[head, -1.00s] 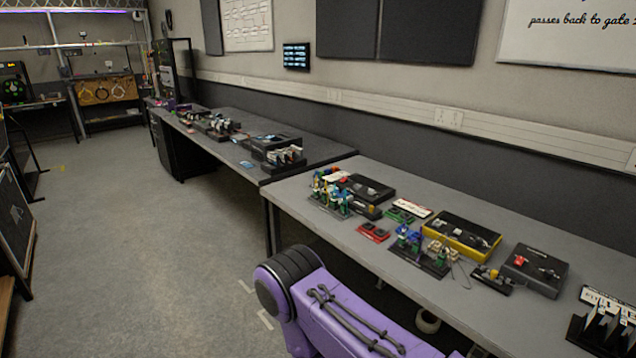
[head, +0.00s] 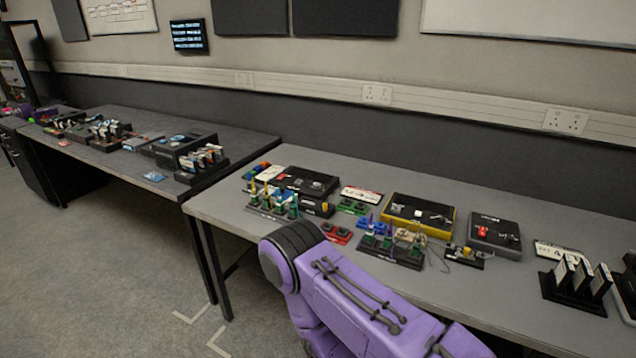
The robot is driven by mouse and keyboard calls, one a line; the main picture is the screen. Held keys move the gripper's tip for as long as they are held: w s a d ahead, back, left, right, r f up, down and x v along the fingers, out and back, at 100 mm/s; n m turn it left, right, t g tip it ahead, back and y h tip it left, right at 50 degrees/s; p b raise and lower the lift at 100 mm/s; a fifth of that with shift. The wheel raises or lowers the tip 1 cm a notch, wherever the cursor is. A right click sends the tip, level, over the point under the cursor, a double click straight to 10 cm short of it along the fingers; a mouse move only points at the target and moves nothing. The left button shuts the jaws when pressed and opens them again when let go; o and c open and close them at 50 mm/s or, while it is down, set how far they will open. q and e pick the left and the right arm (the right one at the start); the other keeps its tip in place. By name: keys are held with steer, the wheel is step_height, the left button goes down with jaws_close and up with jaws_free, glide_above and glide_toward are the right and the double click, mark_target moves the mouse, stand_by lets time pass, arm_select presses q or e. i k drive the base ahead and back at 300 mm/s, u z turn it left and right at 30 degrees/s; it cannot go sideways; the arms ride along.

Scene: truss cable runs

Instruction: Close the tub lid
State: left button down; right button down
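I cannot make out a tub or a tub lid for certain in the head view. Several shallow dark boxes lie on the near grey workbench: a yellow-rimmed box (head: 418,215), a dark grey box with a red part (head: 495,236) and a black box (head: 306,181). None of them can be told to be the tub. A purple arm link of mine crosses the lower middle of the view, in front of the bench. Neither of my grippers is in view.
The near bench (head: 520,300) also holds racks with coloured tools (head: 272,205), a red tray (head: 336,233) and a rack of upright dark cards (head: 578,283). A second bench (head: 75,162) with more racks adjoins at the left. Floor at lower left is clear.

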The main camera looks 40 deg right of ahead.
mark_target(285, 193)
steer(key=z, duration=0.85)
steer(key=i, duration=0.75)
steer(key=z, duration=0.85)
